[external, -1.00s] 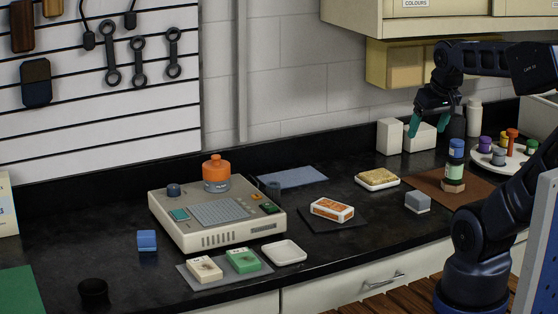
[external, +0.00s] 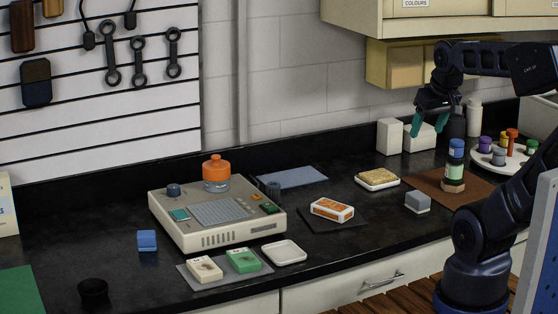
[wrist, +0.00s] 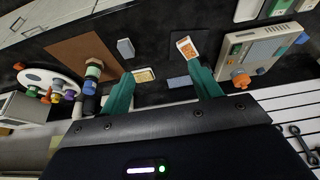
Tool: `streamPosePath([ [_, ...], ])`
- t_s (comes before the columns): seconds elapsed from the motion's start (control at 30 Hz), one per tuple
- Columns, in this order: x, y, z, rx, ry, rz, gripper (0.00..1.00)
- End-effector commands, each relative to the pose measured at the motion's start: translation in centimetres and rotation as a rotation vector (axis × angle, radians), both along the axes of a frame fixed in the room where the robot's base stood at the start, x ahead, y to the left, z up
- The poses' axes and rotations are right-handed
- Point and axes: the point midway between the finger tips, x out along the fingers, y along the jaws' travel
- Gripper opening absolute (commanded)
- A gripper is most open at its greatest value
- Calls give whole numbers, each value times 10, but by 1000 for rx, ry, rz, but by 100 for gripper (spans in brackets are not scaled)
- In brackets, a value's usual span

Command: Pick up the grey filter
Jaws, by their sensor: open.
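A small grey block (external: 417,202) with a paler lower edge sits on the black counter, left of the brown mat; it fits the grey filter best, though no label shows. It also shows in the wrist view (wrist: 126,48), beyond the fingertips. My gripper (external: 429,124) is raised above the counter near the back wall, up and behind the block and apart from it. In the wrist view my gripper (wrist: 160,75) has its two teal fingers spread wide with nothing between them.
A stack of jars (external: 455,165) stands on the brown mat (external: 430,181) right of the block. A yellow sponge on a dish (external: 377,180) and an orange-and-white box (external: 332,210) are to its left. A round white tray (external: 487,163) holds several small bottles. Counter around the block is clear.

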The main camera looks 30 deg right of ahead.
Motion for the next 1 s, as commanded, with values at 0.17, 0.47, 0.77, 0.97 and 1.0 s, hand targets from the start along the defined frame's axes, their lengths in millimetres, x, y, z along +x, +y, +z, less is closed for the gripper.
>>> streamPosePath([
  [0.17, 1, 0, 1, -1, 1, 3, 63],
  [0.47, 43, 7, 15, -64, 65, 114, 63],
  [0.77, 111, 23, 26, -157, 161, 294, 63],
  [0.97, 159, 39, 24, -216, 223, 414, 63],
  [1.0, 169, 42, 23, -228, 236, 440, 63],
])
